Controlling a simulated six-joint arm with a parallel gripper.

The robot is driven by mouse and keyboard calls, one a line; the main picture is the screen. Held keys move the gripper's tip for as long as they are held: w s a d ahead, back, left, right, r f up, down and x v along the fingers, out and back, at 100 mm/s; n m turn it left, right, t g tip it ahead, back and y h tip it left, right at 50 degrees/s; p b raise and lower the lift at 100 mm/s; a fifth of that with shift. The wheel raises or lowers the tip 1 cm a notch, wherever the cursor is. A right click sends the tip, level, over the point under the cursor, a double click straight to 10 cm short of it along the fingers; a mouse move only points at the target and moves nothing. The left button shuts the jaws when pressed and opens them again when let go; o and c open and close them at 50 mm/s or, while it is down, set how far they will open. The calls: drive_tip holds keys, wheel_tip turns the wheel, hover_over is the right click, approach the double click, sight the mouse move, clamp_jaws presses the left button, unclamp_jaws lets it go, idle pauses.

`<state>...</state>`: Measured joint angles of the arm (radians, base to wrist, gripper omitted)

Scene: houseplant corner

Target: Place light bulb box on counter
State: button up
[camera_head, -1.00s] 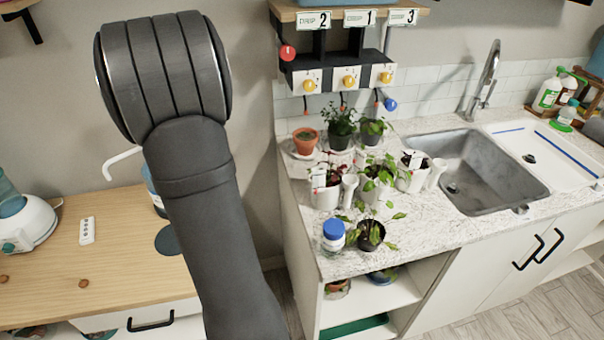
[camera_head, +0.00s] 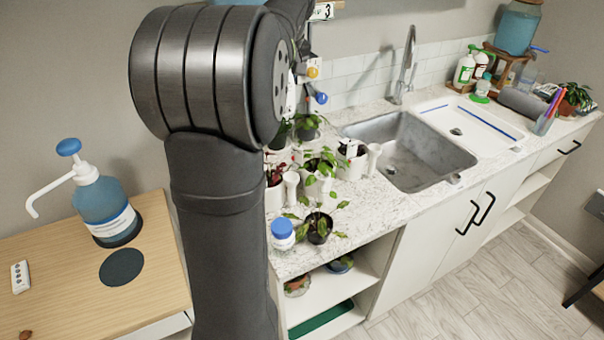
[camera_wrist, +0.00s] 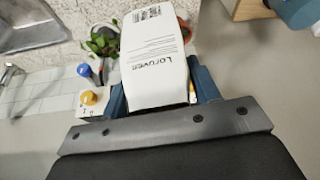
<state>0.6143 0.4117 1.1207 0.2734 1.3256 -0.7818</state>
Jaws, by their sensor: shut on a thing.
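The light bulb box (camera_wrist: 153,60) is white with black print and a barcode-like label. It shows in the wrist view, held between the blue fingers of my gripper (camera_wrist: 160,92), which is shut on it. The gripper and box are hidden behind my arm in the head view. The counter (camera_head: 372,205) is speckled white stone, with plants at its left end and a sink in the middle. In the wrist view a pale speckled surface (camera_wrist: 85,22) shows beyond the box.
Several potted plants (camera_head: 318,228) and a blue-capped jar (camera_head: 283,234) crowd the counter's left end. The metal sink (camera_head: 410,150) is empty. Bottles (camera_head: 466,68) stand at the back right. A wooden table (camera_head: 60,270) with a blue pump bottle (camera_head: 103,205) is at left.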

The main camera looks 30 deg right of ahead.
drive_tip(key=s+d+f+m+h, duration=0.1)
drive_tip(key=s+d+f+m, duration=0.35)
drive_tip(key=s+d, duration=1)
drive_tip(key=s+d+f+m+h, duration=0.1)
drive_tip(key=s+d+f, duration=0.25)
drive_tip(key=s, duration=0.45)
drive_tip(key=s+d+f+m, duration=0.1)
drive_tip(key=s+d+f, duration=0.1)
drive_tip(key=s+f, duration=0.45)
drive_tip(key=shift+w+a+f, duration=0.2)
drive_tip(key=shift+w+f, duration=1.4)
drive_tip(key=shift+w+a+f, duration=0.15)
drive_tip(key=shift+w+f, duration=1.5)
drive_tip(key=shift+w+a+f, duration=0.2)
drive_tip(key=shift+w+f, duration=1.4)
drive_tip(key=shift+f, duration=0.15)
drive_tip(key=o, duration=1)
drive_tip(key=shift+n, duration=0.25)
